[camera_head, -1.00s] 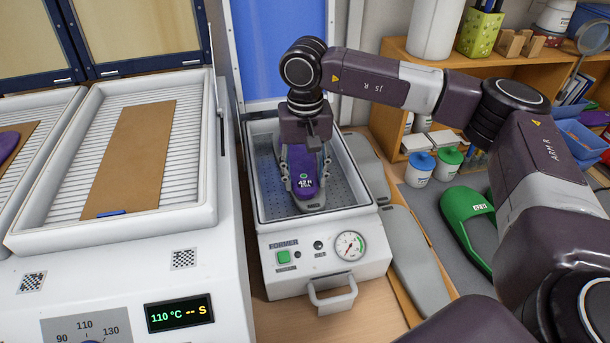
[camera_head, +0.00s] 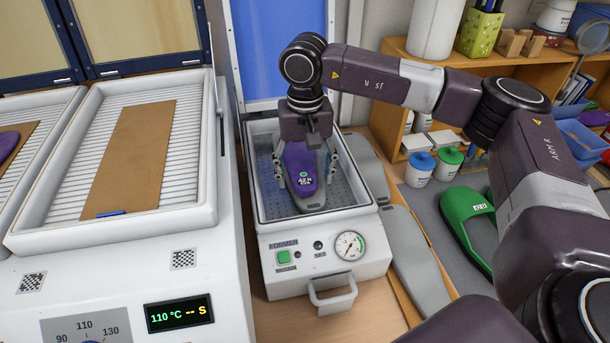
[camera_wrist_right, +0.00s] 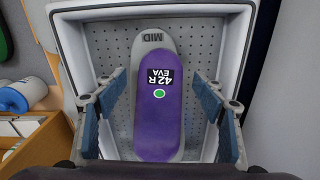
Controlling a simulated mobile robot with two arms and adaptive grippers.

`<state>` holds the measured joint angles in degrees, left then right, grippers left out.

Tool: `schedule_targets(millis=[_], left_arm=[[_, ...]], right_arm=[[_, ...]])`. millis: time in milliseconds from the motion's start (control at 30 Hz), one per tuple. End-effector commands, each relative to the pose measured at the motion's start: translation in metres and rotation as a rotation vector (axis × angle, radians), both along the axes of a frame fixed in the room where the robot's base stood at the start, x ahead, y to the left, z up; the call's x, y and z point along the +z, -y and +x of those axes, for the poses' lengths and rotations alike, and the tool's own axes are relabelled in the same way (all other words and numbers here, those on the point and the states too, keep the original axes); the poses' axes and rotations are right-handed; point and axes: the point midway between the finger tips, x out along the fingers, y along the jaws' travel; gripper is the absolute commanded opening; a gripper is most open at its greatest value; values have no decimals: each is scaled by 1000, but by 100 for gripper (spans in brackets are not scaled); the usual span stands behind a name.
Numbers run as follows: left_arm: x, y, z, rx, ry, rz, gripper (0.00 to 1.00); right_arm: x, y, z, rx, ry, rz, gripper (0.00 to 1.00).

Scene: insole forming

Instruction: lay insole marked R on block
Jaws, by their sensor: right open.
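The purple insole (camera_head: 300,165), marked 42 R EVA with a green dot, lies on the grey block (camera_head: 312,204) in the former's tray. In the right wrist view the insole (camera_wrist_right: 158,115) lies lengthwise along the block (camera_wrist_right: 154,42), whose end marked MID shows beyond it. My right gripper (camera_head: 306,177) is over the block, with its fingers spread on either side of the insole. In the right wrist view the fingers (camera_wrist_right: 160,118) stand apart from the insole's edges. The insole's near end in that view is partly cut off by the gripper body. My left gripper is not in view.
The former (camera_head: 325,261) has a white-walled tray, a gauge and a front handle. A white heater (camera_head: 215,215) with a brown sheet (camera_head: 135,155) stands at left. A wooden shelf (camera_head: 395,115) stands behind.

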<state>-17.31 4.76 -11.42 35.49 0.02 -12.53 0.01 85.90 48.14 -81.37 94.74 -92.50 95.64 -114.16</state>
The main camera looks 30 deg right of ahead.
Motion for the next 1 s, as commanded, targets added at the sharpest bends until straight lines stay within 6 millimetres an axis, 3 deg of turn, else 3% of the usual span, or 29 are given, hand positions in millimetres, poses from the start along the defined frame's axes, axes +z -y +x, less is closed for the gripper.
schedule_targets(millis=[500,700,1000], left_arm=[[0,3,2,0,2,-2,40],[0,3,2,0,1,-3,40],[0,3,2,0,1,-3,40]], right_arm=[[98,-1,0,1,2,0,64],[113,0,0,0,1,1,64],[114,0,0,0,0,1,64]])
